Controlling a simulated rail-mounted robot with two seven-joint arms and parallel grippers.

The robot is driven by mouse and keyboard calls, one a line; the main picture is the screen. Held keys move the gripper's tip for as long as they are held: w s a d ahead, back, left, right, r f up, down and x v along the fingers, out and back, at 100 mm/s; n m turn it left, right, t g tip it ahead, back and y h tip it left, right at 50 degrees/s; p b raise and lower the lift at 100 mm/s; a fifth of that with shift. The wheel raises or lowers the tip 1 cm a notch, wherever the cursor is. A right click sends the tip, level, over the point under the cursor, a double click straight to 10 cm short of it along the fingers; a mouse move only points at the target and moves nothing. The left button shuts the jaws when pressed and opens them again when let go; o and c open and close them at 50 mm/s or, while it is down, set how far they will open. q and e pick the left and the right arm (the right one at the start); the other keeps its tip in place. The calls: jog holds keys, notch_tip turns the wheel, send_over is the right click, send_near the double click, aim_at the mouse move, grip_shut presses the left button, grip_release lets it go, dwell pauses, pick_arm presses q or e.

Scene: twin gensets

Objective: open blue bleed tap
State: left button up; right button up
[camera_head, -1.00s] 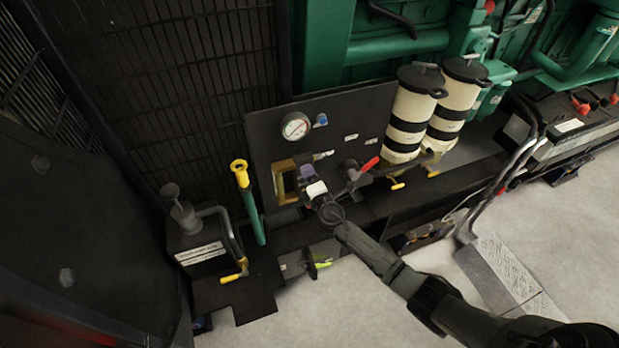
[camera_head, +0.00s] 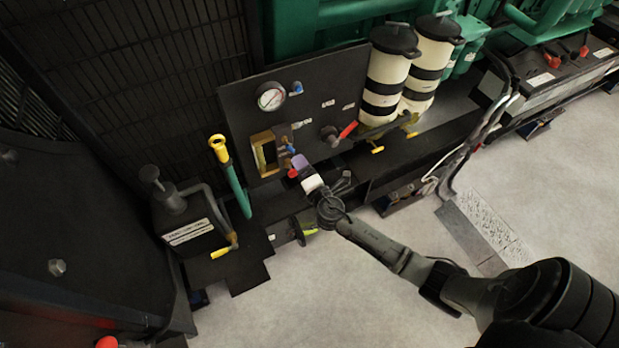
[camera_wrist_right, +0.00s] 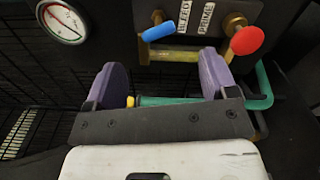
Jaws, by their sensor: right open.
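The blue bleed tap (camera_wrist_right: 158,31) has a small blue handle beside a BLEED label in the right wrist view. It also shows as a small blue spot in the head view (camera_head: 290,149). A red knob (camera_wrist_right: 247,40) sits to its right, by the PRIME label. My right gripper (camera_head: 298,165) is open, with purple fingers spread apart in the wrist view (camera_wrist_right: 163,75). The blue handle appears beyond the gap between the fingertips, and nothing is held. I see no contact with the tap. My left gripper is not in view.
A pressure gauge (camera_head: 271,96) and another blue fitting (camera_head: 296,88) are higher on the dark panel. A red-handled valve (camera_head: 348,129) is to the right. A yellow-topped green lever (camera_head: 230,175) and black canister (camera_head: 185,215) stand left. Grey floor (camera_head: 330,290) is open in front.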

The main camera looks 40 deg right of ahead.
jog(key=shift+v, duration=2.3)
